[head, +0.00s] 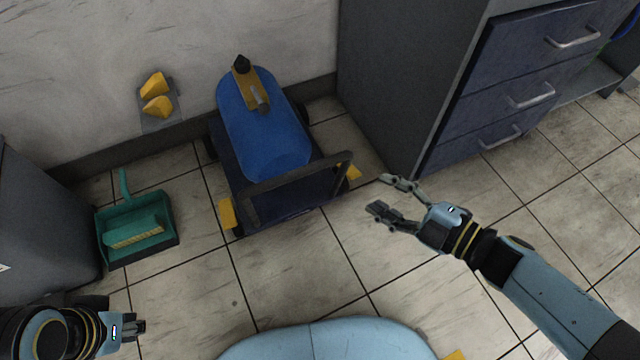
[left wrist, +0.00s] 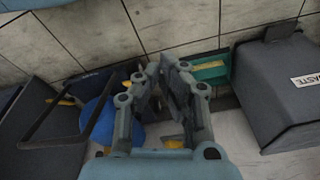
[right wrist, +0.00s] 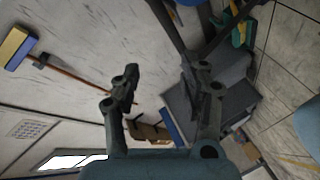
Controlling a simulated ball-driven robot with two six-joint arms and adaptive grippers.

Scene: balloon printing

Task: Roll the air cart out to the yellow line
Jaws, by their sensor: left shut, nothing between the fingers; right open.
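The air cart (head: 265,130), with a blue tank and a dark push handle (head: 300,174), stands against the wall in the head view. Its handle end faces me. My right gripper (head: 378,193) is open and empty, just right of the handle and apart from it. My left gripper (head: 138,328) is shut and empty, low at the left, away from the cart. In the left wrist view its fingers (left wrist: 160,75) are together, with the blue tank (left wrist: 98,120) to their left. A yellow patch (head: 455,355) shows at the bottom edge; I cannot tell whether it is the line.
Yellow pieces sit by the cart's front corners (head: 227,213). Two yellow wedges (head: 157,105) hang in a wall holder. A green dustpan (head: 137,230) and a grey waste bin (left wrist: 290,80) are left of the cart. A drawer cabinet (head: 520,90) stands right. Tiled floor before the cart is clear.

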